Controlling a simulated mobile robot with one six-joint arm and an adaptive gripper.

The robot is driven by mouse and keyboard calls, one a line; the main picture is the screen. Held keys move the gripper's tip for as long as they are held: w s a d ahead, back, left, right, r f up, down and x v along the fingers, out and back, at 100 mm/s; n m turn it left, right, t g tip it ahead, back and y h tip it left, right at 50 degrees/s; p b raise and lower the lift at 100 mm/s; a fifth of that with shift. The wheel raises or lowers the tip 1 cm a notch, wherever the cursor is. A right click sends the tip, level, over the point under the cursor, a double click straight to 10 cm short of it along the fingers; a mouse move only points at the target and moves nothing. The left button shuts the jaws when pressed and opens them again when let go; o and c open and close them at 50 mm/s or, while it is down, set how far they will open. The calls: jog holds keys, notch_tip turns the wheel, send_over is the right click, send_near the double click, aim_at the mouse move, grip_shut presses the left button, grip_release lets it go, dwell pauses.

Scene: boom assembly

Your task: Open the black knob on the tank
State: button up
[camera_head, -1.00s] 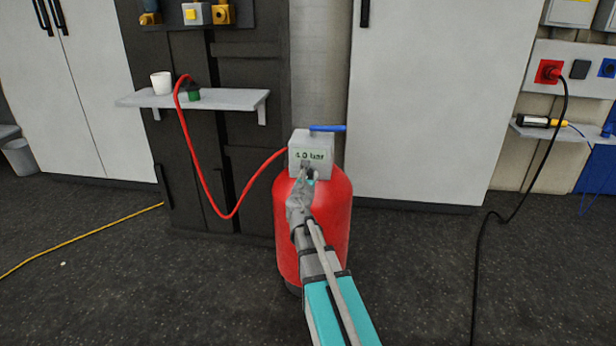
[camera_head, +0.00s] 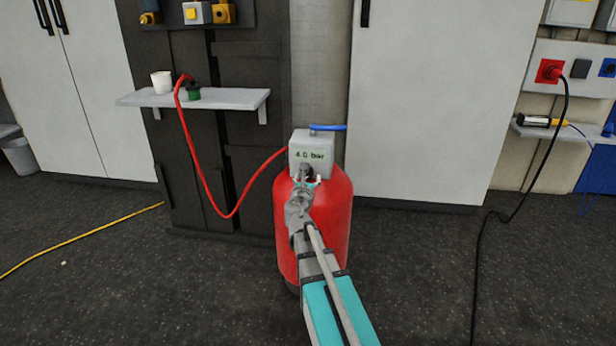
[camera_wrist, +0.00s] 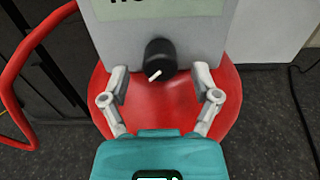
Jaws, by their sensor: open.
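The red tank (camera_head: 335,220) stands on the floor with a grey box (camera_head: 312,140) on top, whose display reads 4.0 bar. The black knob (camera_wrist: 160,58) is on the front of this box, with a white pointer mark tilted toward the lower left. In the head view the knob (camera_head: 306,170) is small and partly covered by my gripper (camera_head: 306,182). In the wrist view my gripper (camera_wrist: 160,82) is open and empty. Its fingers are apart on the left and right, with the knob between them and slightly beyond; I see no contact.
A red hose (camera_head: 215,200) runs from the box to a shelf (camera_head: 230,99) with a white cup (camera_head: 161,82) and a green item. A blue handle (camera_head: 328,127) tops the box. A black cable (camera_head: 500,215) hangs at the right. The floor around the tank is mostly clear.

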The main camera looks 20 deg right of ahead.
jog(key=v, duration=1)
jog(key=shift+w, duration=0.1)
